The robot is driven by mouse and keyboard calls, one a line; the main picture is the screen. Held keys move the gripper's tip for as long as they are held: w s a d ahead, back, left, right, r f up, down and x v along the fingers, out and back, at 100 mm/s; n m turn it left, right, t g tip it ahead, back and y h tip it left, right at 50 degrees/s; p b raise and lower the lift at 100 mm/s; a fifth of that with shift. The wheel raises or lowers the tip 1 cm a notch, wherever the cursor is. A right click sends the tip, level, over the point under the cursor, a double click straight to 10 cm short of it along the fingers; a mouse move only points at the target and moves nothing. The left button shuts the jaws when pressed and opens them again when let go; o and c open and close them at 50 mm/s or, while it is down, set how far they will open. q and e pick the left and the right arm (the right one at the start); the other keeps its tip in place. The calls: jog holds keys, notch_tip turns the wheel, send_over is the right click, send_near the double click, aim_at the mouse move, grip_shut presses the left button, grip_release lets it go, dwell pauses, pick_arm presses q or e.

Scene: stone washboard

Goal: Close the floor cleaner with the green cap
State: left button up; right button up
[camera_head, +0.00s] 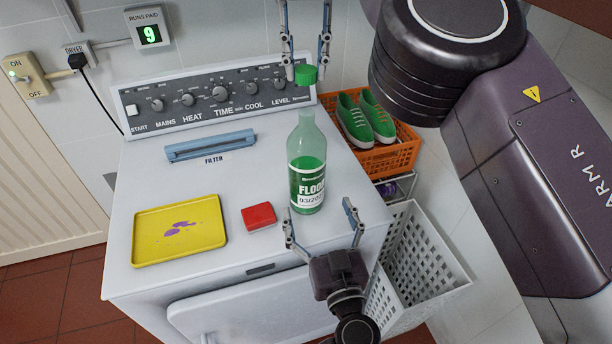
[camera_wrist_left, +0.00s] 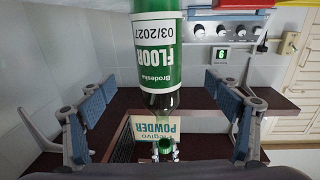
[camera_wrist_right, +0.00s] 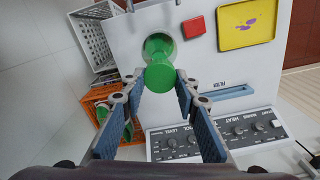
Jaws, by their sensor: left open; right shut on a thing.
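The floor cleaner (camera_head: 307,165) is a clear bottle with green liquid, standing upright and uncapped on the white dryer top. It shows upside down in the left wrist view (camera_wrist_left: 183,60). The green cap (camera_head: 306,76) is held above the bottle's open neck, with a gap between them. My right gripper (camera_head: 306,72) comes from above and is shut on the cap, which also shows in the right wrist view (camera_wrist_right: 160,77). My left gripper (camera_head: 321,223) is open just in front of the bottle's lower part, with its fingers spread and nothing held.
A red block (camera_head: 259,216) and a yellow tray (camera_head: 146,250) lie left of the bottle. A blue filter handle (camera_head: 210,146) is behind them. An orange basket (camera_head: 399,157) with green shoes and a white basket (camera_head: 428,262) stand to the right.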

pick_arm(q)
jog(key=x, duration=1.1)
jog(key=shift+w+f, duration=0.1)
jog(key=shift+w, duration=0.1)
pick_arm(e)
jog(key=shift+w+d, duration=0.1)
jog(key=shift+w, duration=0.05)
pick_arm(q)
jog(key=shift+c, duration=0.2)
jog(key=c, duration=1.8)
jog(key=shift+o, duration=0.2)
jog(key=b, duration=0.4)
jog(key=shift+f+b, duration=0.25)
jog(key=shift+b, duration=0.05)
pick_arm(e)
send_over(307, 111)
notch_tip(307, 111, down, 5)
jog(key=shift+r, duration=0.15)
pick_arm(q)
jog(key=shift+r, duration=0.1)
pick_arm(e)
jog(key=shift+f, duration=0.2)
pick_arm(q)
jog(key=shift+r, duration=0.2)
